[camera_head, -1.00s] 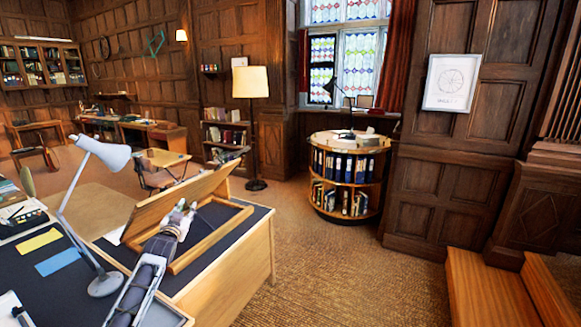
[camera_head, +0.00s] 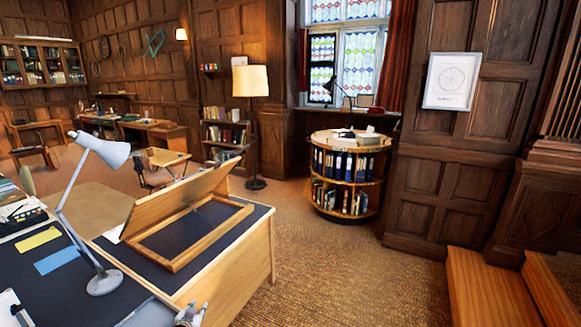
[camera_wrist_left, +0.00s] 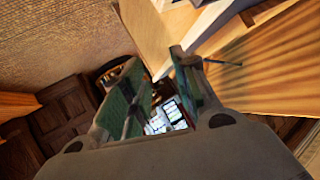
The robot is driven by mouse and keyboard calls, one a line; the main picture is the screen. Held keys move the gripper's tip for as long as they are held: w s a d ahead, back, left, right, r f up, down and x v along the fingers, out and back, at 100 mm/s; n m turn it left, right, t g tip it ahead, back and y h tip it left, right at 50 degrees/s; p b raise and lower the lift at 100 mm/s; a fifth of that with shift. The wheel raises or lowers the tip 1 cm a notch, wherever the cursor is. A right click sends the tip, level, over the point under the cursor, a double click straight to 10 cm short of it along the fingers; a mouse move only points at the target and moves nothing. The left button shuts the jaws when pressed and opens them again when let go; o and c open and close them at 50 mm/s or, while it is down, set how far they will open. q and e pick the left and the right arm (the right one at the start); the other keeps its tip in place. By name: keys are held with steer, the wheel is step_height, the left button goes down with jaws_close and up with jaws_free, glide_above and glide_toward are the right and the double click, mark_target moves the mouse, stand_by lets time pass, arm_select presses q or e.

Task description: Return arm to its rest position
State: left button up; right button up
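The drafting board (camera_head: 172,203) stands tilted up on the desk, above its wooden frame (camera_head: 212,238) with a dark panel inside. My left gripper (camera_head: 191,316) shows only partly at the bottom edge of the head view, low by the near end of the desk and apart from the board. In the left wrist view its two green-padded fingers (camera_wrist_left: 160,92) are spread, with nothing held between them. My right gripper is in neither view.
A white desk lamp (camera_head: 103,283) stands on the dark desk at left, near yellow and blue paper slips. The wooden desk side (camera_head: 245,280) is close to my left gripper. A round bookcase (camera_head: 347,178) stands farther back. Carpet (camera_head: 345,270) at centre right is clear.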

arm_select(q)
steer(key=s+d+f+g+b, duration=0.1)
steer(key=s+d+f+g, duration=0.15)
steer(key=s+f, duration=1.15)
steer(key=s+d+f+g, duration=0.2)
steer(key=s+f+g, duration=0.2)
steer(key=s+f, duration=1.1)
steer(key=s+d+f+g, duration=0.1)
steer(key=s+f, duration=0.3)
steer(key=s, duration=0.7)
steer(key=s+d+f+g+b, duration=0.1)
steer(key=s+f, duration=0.3)
steer(key=s, duration=0.8)
steer(key=s+d+f+g, duration=0.3)
steer(key=s, duration=0.9)
steer(key=shift+f+h, duration=0.4)
steer(key=shift+s+d, duration=0.1)
